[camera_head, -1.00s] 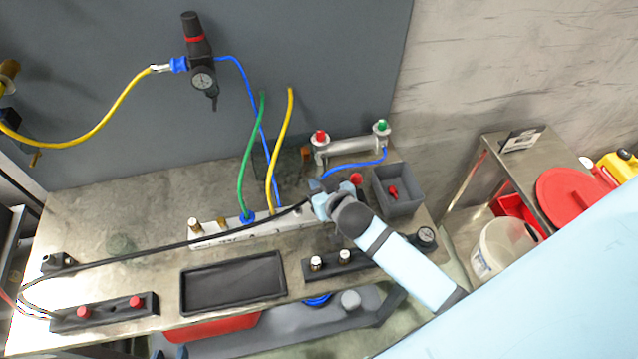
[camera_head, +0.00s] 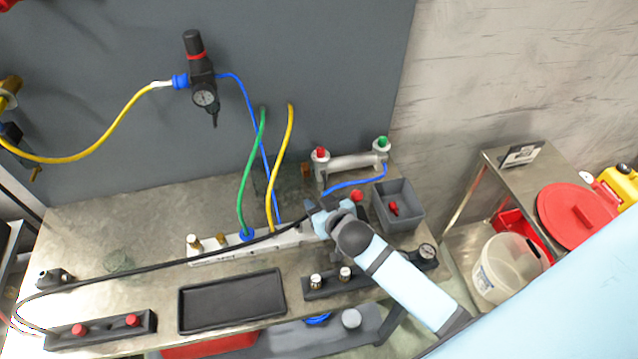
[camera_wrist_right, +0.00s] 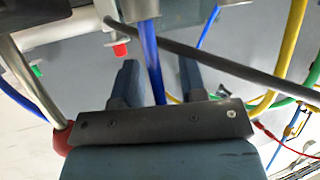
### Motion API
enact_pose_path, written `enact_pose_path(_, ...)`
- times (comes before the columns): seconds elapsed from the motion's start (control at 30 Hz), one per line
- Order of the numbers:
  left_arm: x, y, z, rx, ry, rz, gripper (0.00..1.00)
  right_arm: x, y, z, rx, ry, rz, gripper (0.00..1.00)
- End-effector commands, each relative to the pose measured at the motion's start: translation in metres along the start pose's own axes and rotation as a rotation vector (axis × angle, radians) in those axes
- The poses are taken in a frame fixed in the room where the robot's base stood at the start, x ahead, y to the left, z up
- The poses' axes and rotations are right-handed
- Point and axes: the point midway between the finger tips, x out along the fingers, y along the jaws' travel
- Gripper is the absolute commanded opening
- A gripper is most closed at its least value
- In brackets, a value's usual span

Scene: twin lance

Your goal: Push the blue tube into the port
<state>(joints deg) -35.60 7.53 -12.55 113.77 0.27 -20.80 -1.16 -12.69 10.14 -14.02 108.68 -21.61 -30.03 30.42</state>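The blue tube (camera_head: 358,183) curves from the end of a silver cylinder to my right gripper (camera_head: 314,208), beside the white manifold (camera_head: 222,254). In the right wrist view the blue tube (camera_wrist_right: 152,62) runs between the two dark fingers of my right gripper (camera_wrist_right: 160,70). A gap shows between the tube and the right finger; the left finger is close to the tube. The tube's upper end meets a metal fitting (camera_wrist_right: 145,8) at the top edge. I cannot tell how deep it sits. In the head view my gripper hides the tube's end and the port. My left gripper is not in view.
A black cable (camera_head: 150,263) crosses the bench to the manifold and passes close by the fingers in the wrist view. Green (camera_head: 246,180) and yellow (camera_head: 279,160) tubes rise behind. A black tray (camera_head: 232,318) and a grey bin (camera_head: 413,190) stand nearby.

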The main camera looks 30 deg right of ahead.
Motion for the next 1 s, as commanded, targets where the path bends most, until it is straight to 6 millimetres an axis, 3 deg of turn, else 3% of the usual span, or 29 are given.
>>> enact_pose_path(0.17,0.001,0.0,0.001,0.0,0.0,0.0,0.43,-0.011,0.0,-0.028,0.0,0.005,-0.001,0.39)
enact_pose_path(0.7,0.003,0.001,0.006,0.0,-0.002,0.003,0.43,-0.061,0.0,-0.148,0.002,0.005,-0.001,0.39)
enact_pose_path(1.0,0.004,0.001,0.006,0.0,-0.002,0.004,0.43,-0.074,0.001,-0.179,0.001,0.0,-0.001,0.39)
